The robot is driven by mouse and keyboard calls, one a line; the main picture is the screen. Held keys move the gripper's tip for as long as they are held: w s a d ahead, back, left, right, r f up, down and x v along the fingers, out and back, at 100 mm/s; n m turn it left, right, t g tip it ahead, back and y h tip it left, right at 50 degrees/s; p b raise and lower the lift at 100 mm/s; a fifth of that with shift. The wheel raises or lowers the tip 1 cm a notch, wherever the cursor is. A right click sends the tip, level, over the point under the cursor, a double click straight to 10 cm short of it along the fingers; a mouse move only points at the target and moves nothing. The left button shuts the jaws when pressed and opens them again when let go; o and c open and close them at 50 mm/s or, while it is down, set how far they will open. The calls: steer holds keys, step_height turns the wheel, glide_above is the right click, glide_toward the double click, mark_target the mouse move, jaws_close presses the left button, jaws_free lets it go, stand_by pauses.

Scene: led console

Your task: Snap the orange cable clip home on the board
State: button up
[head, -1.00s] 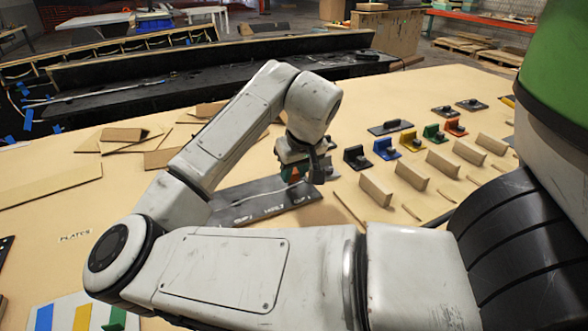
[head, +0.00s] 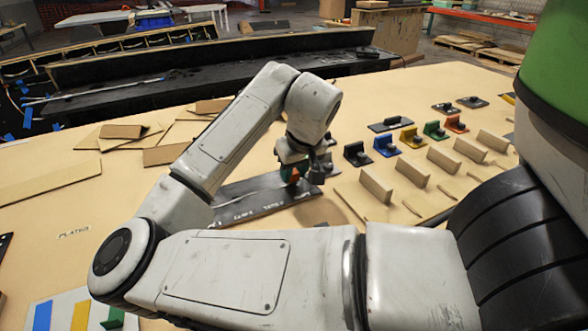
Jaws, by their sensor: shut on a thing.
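My gripper (head: 303,170) is shut on an orange piece, which I take to be the orange cable clip (head: 292,174). A patch of green shows beside it. The jaws and wrist hide much of the clip. The dark board (head: 250,199) lies flat on the table below the gripper, with pale lettering along its front edge. The clip is over or at the far right part of the board; I cannot tell whether it touches or is seated.
Right of the board stand a black clip (head: 357,154), a blue one (head: 386,146), a yellow one (head: 411,138), a green one (head: 435,131) and a red-orange one (head: 455,124). Several cardboard blocks (head: 376,185) stand in front. Loose cardboard (head: 172,155) lies at the back left.

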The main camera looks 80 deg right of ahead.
steer(key=shift+f, duration=0.55)
stand_by(0.8)
steer(key=o, duration=1.1)
steer(key=shift+r, duration=0.1)
steer(key=v, duration=1)
steer(key=shift+s+r+p, duration=0.1)
steer(key=shift+r+p, duration=0.2)
steer(key=shift+p, duration=0.05)
steer(key=shift+a, duration=0.1)
